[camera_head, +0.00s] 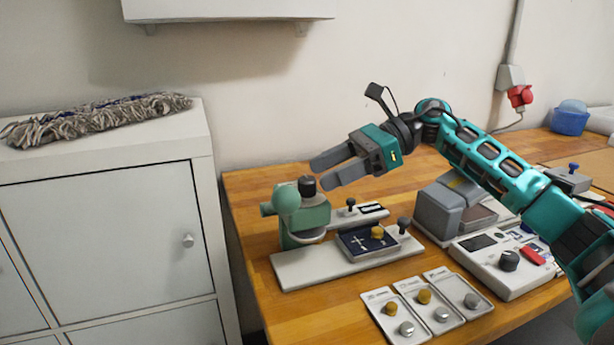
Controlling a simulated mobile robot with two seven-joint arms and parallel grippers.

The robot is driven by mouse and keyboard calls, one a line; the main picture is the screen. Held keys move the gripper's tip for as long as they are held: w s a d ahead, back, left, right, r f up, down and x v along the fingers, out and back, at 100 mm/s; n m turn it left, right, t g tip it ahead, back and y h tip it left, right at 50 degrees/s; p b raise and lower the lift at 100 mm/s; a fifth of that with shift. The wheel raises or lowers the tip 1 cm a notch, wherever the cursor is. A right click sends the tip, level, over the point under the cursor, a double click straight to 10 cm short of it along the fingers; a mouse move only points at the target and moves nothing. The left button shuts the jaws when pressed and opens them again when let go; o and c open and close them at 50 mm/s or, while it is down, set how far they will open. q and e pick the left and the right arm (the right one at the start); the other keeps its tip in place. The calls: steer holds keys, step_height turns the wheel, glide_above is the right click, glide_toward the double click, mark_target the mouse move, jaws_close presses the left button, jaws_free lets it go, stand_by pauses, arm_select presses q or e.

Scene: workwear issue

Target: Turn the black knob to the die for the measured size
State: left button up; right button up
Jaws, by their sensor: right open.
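My right gripper (316,173) is open and empty, its two dark fingers pointing left. In the picture its tips overlap or sit just above the black knob (307,185) on top of the green hand press (304,212); I cannot tell whether they touch. The press has a round green ball on its left and stands on a white base plate (300,271). Another black knob (508,260) sits on a white control box (511,281) with a dark display and a red part. Any die markings are too small to read. My left gripper is out of view.
A dark blue tray (355,246) holds a brass piece. Several white cards with brass and silver buttons (405,327) lie at the front of the wooden table (250,192). A grey device (438,212) stands behind the control box. A white cabinet (204,180) with a mop head stands left.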

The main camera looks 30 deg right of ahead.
mark_target(312, 178)
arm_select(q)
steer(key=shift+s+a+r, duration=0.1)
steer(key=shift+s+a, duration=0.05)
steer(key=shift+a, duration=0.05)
arm_select(e)
steer(key=shift+x, duration=2.25)
